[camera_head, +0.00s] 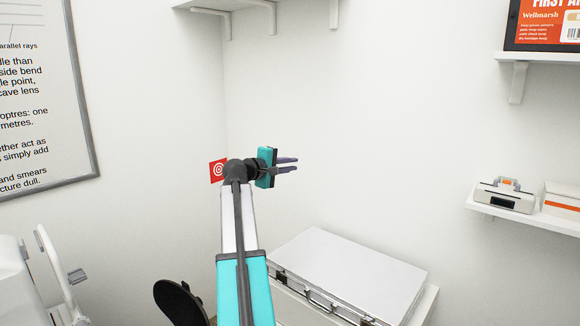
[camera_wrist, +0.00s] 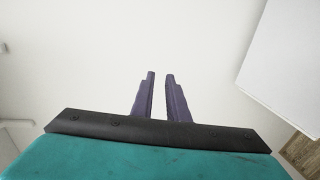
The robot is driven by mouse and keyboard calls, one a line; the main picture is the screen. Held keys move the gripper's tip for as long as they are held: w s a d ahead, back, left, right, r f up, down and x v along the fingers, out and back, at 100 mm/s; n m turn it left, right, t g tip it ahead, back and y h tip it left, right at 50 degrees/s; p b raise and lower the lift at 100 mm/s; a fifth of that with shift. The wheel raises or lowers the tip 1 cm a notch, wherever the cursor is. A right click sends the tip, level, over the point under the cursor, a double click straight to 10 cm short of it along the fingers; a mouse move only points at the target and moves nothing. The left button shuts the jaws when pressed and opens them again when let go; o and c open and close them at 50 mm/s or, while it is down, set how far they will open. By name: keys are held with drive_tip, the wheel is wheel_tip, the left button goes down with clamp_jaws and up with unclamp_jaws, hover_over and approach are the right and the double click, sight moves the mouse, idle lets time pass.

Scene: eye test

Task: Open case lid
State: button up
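The silver case (camera_head: 345,270) lies flat with its lid shut on a white surface at the lower right of the head view. Its latches and a dark handle show on the front side. My gripper (camera_head: 292,164) is in the air above and to the left of the case, apart from it, with its fingers pointing right. In the wrist view, the two purple fingers (camera_wrist: 160,76) stand apart with a narrow empty gap between them. A pale flat panel at the right of the wrist view (camera_wrist: 290,60) may be the case, but I cannot tell.
The white support (camera_head: 424,305) under the case stands by the wall. A dark rounded object (camera_head: 180,300) and white equipment (camera_head: 25,285) are at the lower left. A right-hand shelf (camera_head: 530,216) holds a small device (camera_head: 505,195) and a box (camera_head: 562,201). The air above the case is clear.

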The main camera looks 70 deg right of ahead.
drive_tip(key=shift+a, duration=0.1)
drive_tip(key=b+v, duration=0.5)
drive_tip(key=v, duration=0.8)
drive_tip(key=shift+a, duration=0.3)
